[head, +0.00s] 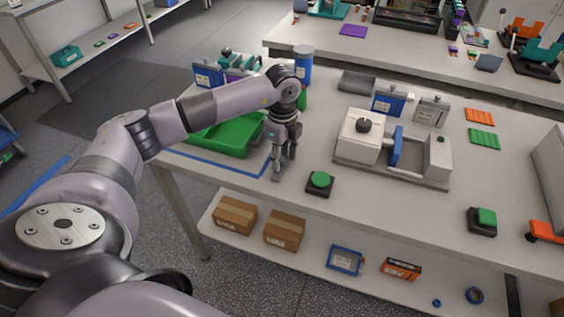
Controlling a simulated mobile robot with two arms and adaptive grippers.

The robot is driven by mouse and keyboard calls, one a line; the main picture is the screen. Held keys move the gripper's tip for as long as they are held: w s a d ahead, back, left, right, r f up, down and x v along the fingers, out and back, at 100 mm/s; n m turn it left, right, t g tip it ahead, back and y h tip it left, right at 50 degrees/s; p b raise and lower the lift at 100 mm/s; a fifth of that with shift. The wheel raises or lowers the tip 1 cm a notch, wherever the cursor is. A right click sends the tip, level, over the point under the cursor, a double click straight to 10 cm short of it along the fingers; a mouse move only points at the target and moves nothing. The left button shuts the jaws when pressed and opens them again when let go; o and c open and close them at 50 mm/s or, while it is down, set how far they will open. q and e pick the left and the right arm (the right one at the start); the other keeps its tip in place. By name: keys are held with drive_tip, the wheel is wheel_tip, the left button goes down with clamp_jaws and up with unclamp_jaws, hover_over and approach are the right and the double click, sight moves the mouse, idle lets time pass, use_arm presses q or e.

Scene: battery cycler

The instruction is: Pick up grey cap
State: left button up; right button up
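My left gripper (281,168) points down near the table's front edge, just right of the green tray (213,139) and left of a green button on a black base (320,181). Its fingers look close together, but they are small and partly overlap, so I cannot tell whether they are open, shut or holding something. I cannot make out a grey cap for certain; one may be hidden at the fingertips. A flat dark grey block (357,82) lies at the back of the table. My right gripper is not in view.
A white and grey battery fixture with a blue clamp (396,147) stands mid-table. Blue and white battery packs (388,101) stand behind it. A second green button (484,220) is at the right. A lower shelf holds cardboard boxes (284,231). The table front between the buttons is clear.

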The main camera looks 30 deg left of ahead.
use_arm(q)
drive_tip(key=c, duration=0.4)
clamp_jaws()
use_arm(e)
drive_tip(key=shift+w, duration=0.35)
